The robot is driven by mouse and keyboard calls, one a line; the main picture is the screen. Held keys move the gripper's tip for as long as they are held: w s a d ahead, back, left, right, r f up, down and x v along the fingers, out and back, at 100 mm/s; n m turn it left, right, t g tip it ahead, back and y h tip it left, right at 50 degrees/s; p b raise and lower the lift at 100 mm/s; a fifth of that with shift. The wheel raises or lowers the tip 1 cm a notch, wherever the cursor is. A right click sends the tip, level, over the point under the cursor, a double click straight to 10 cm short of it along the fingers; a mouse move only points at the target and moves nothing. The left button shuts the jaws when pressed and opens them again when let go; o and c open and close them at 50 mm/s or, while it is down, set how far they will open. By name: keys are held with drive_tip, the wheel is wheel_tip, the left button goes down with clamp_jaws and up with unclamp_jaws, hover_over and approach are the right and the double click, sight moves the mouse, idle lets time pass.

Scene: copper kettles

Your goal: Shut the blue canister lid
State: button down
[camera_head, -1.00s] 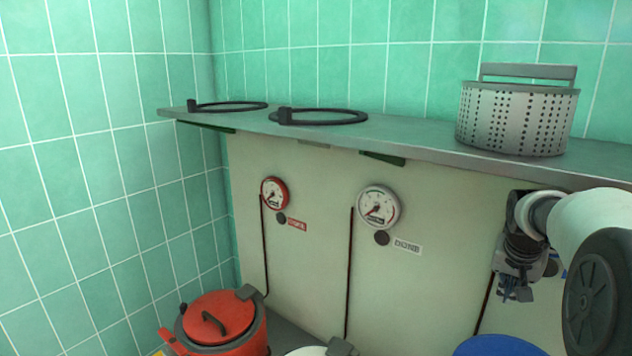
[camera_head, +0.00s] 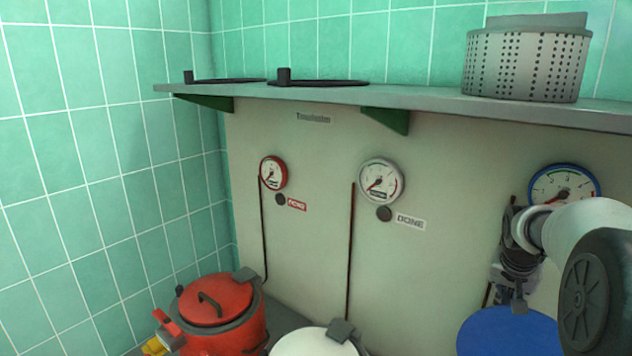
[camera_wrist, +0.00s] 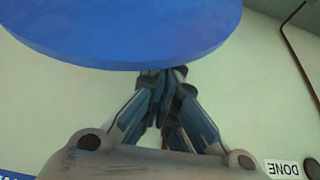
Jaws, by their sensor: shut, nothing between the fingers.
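The blue lid (camera_head: 505,335) shows its broad round face at the bottom right of the head view, cut off by the frame edge. It looks raised, but its exact tilt and the canister body under it cannot be made out. In the wrist view the blue lid (camera_wrist: 120,30) fills the top as a large disc. My gripper (camera_head: 518,306) is shut and empty, pointing down at the lid's upper edge. In the wrist view the fingertips of my gripper (camera_wrist: 163,75) meet right by the lid's rim; whether they touch it I cannot tell.
A blue-rimmed gauge (camera_head: 563,186) is on the wall panel behind my arm. A red canister (camera_head: 222,310) and a white one (camera_head: 312,342) stand to the left. A shelf (camera_head: 420,99) above holds a perforated basket (camera_head: 525,68).

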sight(499, 318)
drive_tip(key=shift+f, duration=0.15)
drive_tip(key=shift+s+a+f+b, duration=0.2)
drive_tip(key=shift+s+a+b, duration=0.65)
drive_tip(key=shift+s, duration=0.3)
drive_tip(key=shift+s+a+f+b, duration=0.2)
drive_tip(key=shift+s+a+b, duration=0.6)
drive_tip(key=shift+s, duration=0.3)
drive_tip(key=s+a+f+b, duration=0.1)
drive_tip(key=s+a+f, duration=0.3)
drive_tip(key=s+a, duration=0.1)
drive_tip(key=s+a+f+b, duration=0.2)
drive_tip(key=s+a+f, duration=0.2)
drive_tip(key=s, duration=0.4)
drive_tip(key=shift+a, duration=0.4)
idle(0.6)
drive_tip(key=shift+r, duration=0.1)
wheel_tip(499, 318, up, 12)
drive_tip(key=p, duration=0.9)
drive_tip(key=shift+w+d, duration=0.2)
drive_tip(key=shift+w, duration=0.15)
